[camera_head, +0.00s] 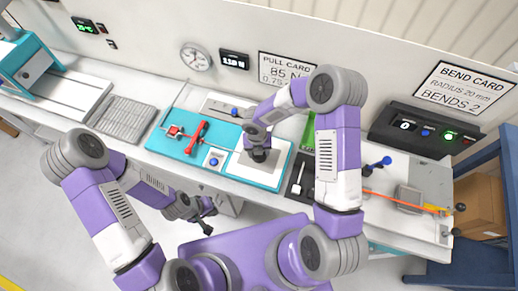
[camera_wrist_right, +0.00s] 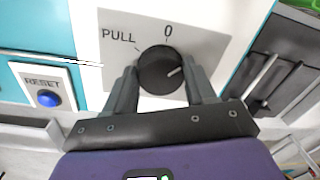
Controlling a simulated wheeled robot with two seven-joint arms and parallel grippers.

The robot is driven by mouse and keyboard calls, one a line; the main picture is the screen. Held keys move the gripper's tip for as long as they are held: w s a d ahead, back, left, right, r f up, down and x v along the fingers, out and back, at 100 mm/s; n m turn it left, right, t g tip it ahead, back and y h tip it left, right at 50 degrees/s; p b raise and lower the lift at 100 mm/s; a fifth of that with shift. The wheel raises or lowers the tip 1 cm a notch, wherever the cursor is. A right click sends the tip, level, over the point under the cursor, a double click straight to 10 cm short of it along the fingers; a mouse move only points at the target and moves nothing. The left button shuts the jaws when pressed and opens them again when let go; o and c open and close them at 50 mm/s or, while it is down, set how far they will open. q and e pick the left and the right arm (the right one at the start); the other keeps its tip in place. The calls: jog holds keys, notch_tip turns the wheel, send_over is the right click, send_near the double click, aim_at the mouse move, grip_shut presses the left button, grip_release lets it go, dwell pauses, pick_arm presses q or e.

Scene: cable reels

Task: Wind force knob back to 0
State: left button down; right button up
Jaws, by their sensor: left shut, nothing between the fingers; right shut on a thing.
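The pointer line slants toward the upper right, past the 0 mark. My right gripper (camera_wrist_right: 165,82) is shut on the knob, one finger on each side. In the head view my right gripper (camera_head: 258,153) is over the white plate, and the knob is hidden under it. My left gripper (camera_head: 202,221) is shut and empty, in front of the bench's front edge.
A blue RESET button (camera_wrist_right: 49,98) sits left of the knob. The teal fixture (camera_head: 176,145) carries a red clamp part (camera_head: 195,138). A black button box (camera_head: 425,130) and a blue-handled part (camera_head: 376,165) with an orange cable (camera_head: 400,200) are at right. A PULL CARD (camera_head: 286,68) hangs behind.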

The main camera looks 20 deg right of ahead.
jog(key=n+p, duration=0.1)
jog(key=n, duration=0.3)
jog(key=shift+r+n+p, duration=0.1)
jog(key=shift+n+p, duration=0.2)
jog(key=shift+p, duration=0.1)
jog(key=shift+a+n+t+p, duration=0.1)
jog(key=shift+n+t+p, duration=0.2)
jog(key=shift+n+p, duration=1.05)
jog(key=shift+n+b, duration=0.55)
jog(key=shift+n, duration=0.1)
jog(key=o, duration=1)
jog(key=shift+o, duration=0.2)
jog(key=r, duration=0.7)
jog(key=shift+s+a+r, duration=0.15)
jog(key=shift+a+r, duration=0.05)
